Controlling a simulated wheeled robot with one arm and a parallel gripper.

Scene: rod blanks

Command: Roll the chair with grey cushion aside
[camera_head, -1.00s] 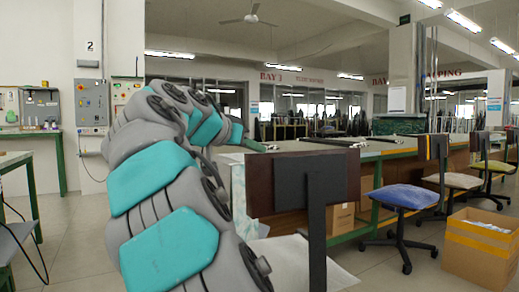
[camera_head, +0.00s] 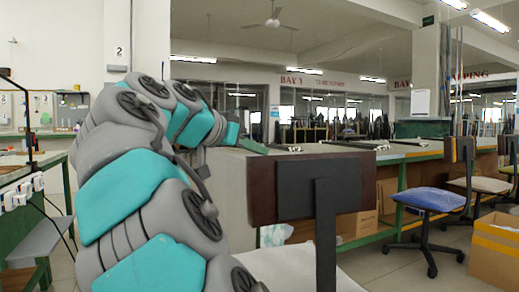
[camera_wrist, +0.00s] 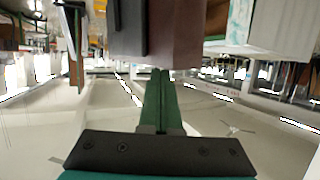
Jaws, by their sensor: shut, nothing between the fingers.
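The nearest chair has a dark brown backrest (camera_head: 277,187) on a black upright, seen from behind in the head view. Its pale grey cushion (camera_head: 290,268) is partly hidden by my arm and the upright. My gripper (camera_head: 263,149) is shut and empty, with its green fingers pointing toward the top left of the backrest. In the wrist view, which looks upside down, the shut fingertips (camera_wrist: 161,74) point at the edge of the brown backrest (camera_wrist: 180,35). I cannot tell whether they touch it. The chair's base is out of view.
A long workbench (camera_head: 400,155) with green legs runs behind the chair. A blue-cushioned chair (camera_head: 428,199), other chairs and a cardboard box (camera_head: 495,250) stand to the right. A bench with a green frame (camera_head: 65,190) is at the left. Some bare floor shows between.

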